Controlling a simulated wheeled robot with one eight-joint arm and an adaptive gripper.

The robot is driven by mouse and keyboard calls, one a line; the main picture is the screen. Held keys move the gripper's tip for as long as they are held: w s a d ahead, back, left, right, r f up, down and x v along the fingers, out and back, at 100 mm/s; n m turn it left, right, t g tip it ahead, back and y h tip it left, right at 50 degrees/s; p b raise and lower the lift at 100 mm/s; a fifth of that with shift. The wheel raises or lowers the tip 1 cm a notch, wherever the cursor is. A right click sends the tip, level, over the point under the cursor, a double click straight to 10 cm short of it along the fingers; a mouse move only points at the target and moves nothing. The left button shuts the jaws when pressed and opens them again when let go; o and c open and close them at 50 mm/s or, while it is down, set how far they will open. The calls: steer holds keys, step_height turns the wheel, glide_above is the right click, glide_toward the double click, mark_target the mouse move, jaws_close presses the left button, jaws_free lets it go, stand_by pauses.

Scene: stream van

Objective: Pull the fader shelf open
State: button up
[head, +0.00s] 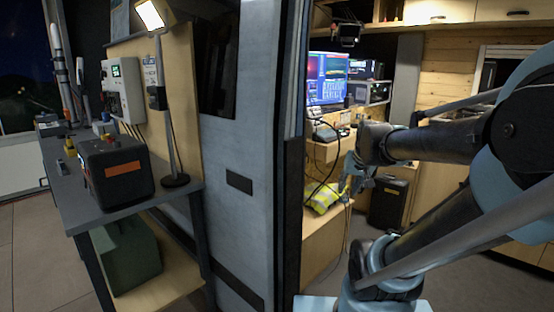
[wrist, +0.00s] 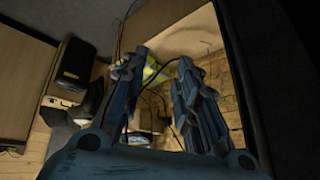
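Inside the van, a pale wooden shelf (head: 322,152) juts out below the lit monitor; it looks like the fader shelf, though I cannot be sure. I cannot tell how far the shelf is pulled out. My gripper (head: 354,182) hangs to the right of the shelf and lower, apart from it. In the wrist view my gripper (wrist: 163,85) has its two blue fingers well apart with nothing held between them. The shelf cannot be made out clearly there.
A yellow-green vest (head: 325,197) lies on a wooden bench (head: 323,240) below the shelf. A black case (head: 388,202) stands behind my arm. The van's grey door edge (head: 292,150) is close on the left. Outside, a workbench (head: 75,190) holds a black box (head: 115,172).

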steer(key=w+a+r+m+t+y, duration=0.1)
steer(key=w+a+r+m+y, duration=0.3)
steer(key=w, duration=0.7)
steer(key=w+a+f+n+y, duration=0.15)
steer(key=w+a, duration=0.45)
steer(key=w, duration=0.6)
steer(key=w+a+f+m+t+y, duration=0.1)
steer(key=w+a+f+m+y, duration=0.15)
steer(key=w, duration=0.65)
steer(key=w+a+f+m+t+y, duration=0.1)
steer(key=w+a+f+m+y, duration=0.2)
steer(key=w, duration=0.5)
steer(key=w+a+f, duration=0.2)
steer(key=w+a, duration=0.3)
steer(key=a, duration=0.2)
steer(key=w+a+f+n, duration=0.1)
steer(key=w+a+f, duration=0.2)
steer(key=w+a, duration=0.3)
steer(key=shift+a, duration=0.45)
